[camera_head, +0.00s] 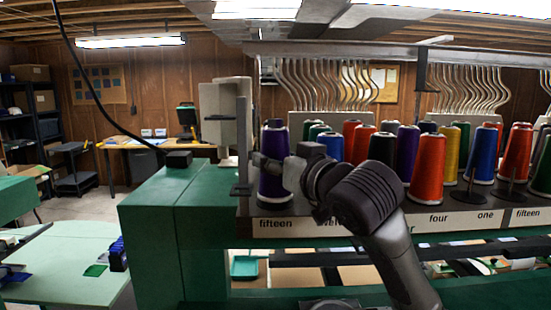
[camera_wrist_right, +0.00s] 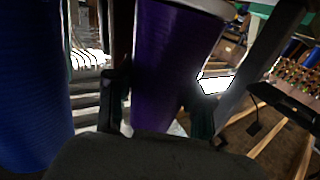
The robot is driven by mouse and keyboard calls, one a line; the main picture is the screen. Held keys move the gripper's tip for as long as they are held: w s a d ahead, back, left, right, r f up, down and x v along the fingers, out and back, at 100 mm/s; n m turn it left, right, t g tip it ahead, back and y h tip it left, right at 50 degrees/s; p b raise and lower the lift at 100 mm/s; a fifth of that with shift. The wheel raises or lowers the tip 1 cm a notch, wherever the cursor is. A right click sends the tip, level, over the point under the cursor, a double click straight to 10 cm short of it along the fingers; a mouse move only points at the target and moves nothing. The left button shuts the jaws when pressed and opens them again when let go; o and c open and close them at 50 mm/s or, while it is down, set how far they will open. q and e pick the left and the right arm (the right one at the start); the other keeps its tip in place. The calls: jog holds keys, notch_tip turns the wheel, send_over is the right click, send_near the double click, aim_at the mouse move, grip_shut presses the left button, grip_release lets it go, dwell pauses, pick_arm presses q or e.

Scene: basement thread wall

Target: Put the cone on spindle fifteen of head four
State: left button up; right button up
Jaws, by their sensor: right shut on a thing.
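A dark purple cone of thread (camera_head: 273,138) stands upright at the left end of the creel shelf, above the first "fifteen" label (camera_head: 272,224). My right gripper (camera_head: 272,168) is shut on this cone, and its fingers cover the cone's middle. In the right wrist view the purple cone (camera_wrist_right: 172,60) sits between the two fingers (camera_wrist_right: 160,108). The spindle under it is hidden, and I cannot tell whether the cone is seated or held just above the shelf. My left gripper is not in view.
Cones in red, green, blue, yellow and purple stand along the shelf, such as a red cone (camera_head: 427,168) right of my wrist. A blue cone (camera_wrist_right: 35,85) is close in the wrist view. A grey post (camera_head: 243,140) rises left of the held cone.

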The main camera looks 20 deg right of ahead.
jog(key=shift+f, duration=0.2)
jog(key=shift+f, duration=0.15)
jog(key=o, duration=1.3)
